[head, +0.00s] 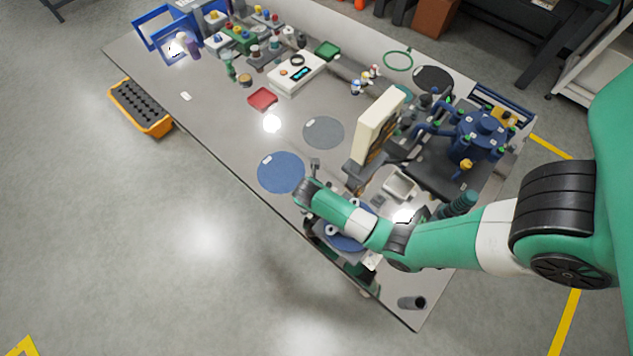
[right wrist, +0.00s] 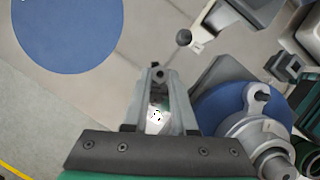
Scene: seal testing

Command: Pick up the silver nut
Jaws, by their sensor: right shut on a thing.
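My right gripper (right wrist: 158,82) points away from the camera in the right wrist view, its fingers close together. It is shut on a small grey metal piece with a dark hole, which looks like the silver nut (right wrist: 160,73); the fingers hide most of it. A bright glare sits between the finger bases. In the head view my right gripper (head: 314,164) is above the table's front edge, just right of the round blue mat (head: 281,172); the nut cannot be made out there. My left gripper is not in view.
The blue mat also shows at upper left in the right wrist view (right wrist: 67,30). A blue disc fixture with metal fittings (right wrist: 262,128) stands close right of the gripper. A cream upright block (head: 376,124) and a blue valve assembly (head: 483,133) stand further right.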

